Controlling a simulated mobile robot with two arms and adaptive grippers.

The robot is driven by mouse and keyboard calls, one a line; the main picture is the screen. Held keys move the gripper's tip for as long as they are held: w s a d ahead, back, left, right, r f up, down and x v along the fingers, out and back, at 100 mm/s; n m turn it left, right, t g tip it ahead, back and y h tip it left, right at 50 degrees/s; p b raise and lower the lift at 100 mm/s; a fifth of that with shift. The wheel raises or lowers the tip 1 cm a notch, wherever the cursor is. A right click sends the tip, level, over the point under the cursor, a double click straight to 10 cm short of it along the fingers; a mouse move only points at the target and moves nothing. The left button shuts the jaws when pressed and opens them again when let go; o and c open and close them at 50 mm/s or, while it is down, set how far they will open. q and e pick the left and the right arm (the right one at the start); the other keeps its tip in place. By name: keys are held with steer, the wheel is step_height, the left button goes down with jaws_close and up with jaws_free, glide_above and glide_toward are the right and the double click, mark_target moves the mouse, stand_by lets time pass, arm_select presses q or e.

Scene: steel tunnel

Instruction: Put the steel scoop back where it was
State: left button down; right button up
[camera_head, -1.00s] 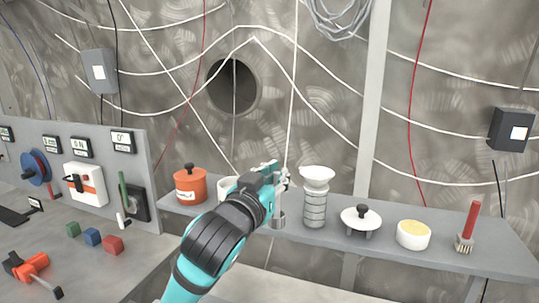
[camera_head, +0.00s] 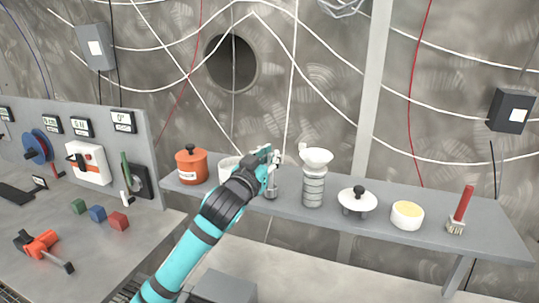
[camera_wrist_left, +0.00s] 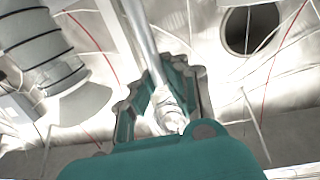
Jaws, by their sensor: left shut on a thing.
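My left gripper (camera_head: 270,162) is over the grey shelf (camera_head: 420,238), between the white cup and the ribbed jar with a funnel. It is shut on the steel scoop (camera_head: 271,191), whose lower steel end shows just below the fingers. Whether that end touches the shelf is hard to tell. In the left wrist view, the scoop's steel rod (camera_wrist_left: 143,38) runs between the teal fingers of the gripper (camera_wrist_left: 160,95). My right gripper is not in view.
On the shelf stand an orange pot (camera_head: 191,166), a white cup (camera_head: 228,168), the ribbed jar (camera_head: 313,187) with its white funnel, a white lidded dish (camera_head: 357,201), a yellow-filled bowl (camera_head: 407,216) and a red brush (camera_head: 461,208). White cables hang on the wall behind.

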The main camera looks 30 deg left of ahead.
arm_select(q)
steer(key=shift+f, duration=0.1)
steer(key=c, duration=1.9)
jaws_free()
steer(key=shift+f, duration=0.1)
steer(key=o, duration=0.5)
steer(key=shift+c, duration=0.2)
steer(key=shift+r, duration=0.35)
steer(key=s+d+b, duration=0.2)
steer(key=s, duration=1)
steer(key=shift+f, duration=0.35)
